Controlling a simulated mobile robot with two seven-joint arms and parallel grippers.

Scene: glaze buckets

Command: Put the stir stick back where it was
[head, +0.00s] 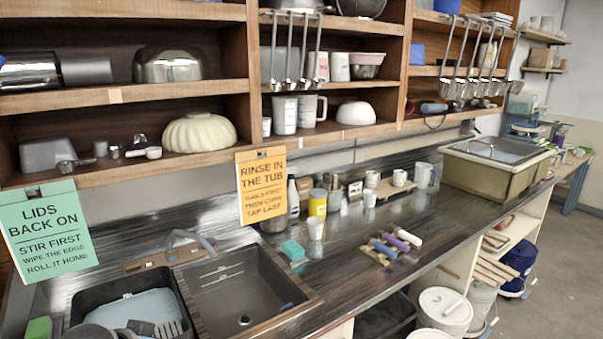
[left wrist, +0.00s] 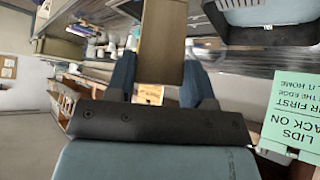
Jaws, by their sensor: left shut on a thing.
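In the left wrist view my left gripper (left wrist: 158,78) has its two blue fingers on either side of a flat tan-brown wooden piece, which looks like the stir stick (left wrist: 160,40). The stick runs from between the fingers out past the top of the picture, so its far end is hidden. Neither gripper shows in the head view. White buckets (head: 445,311) stand low at the counter's front, at the lower right of the head view. A blue bucket (head: 519,259) stands further right, beside the open shelves.
A dark sink (head: 243,290) and a black tub (head: 130,305) are set in the counter at lower left. Small rollers or tools (head: 390,247) lie mid-counter. Flat wooden pieces (head: 493,269) lie on a shelf below. Green (head: 45,232) and orange (head: 262,187) signs hang above. Floor at right is clear.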

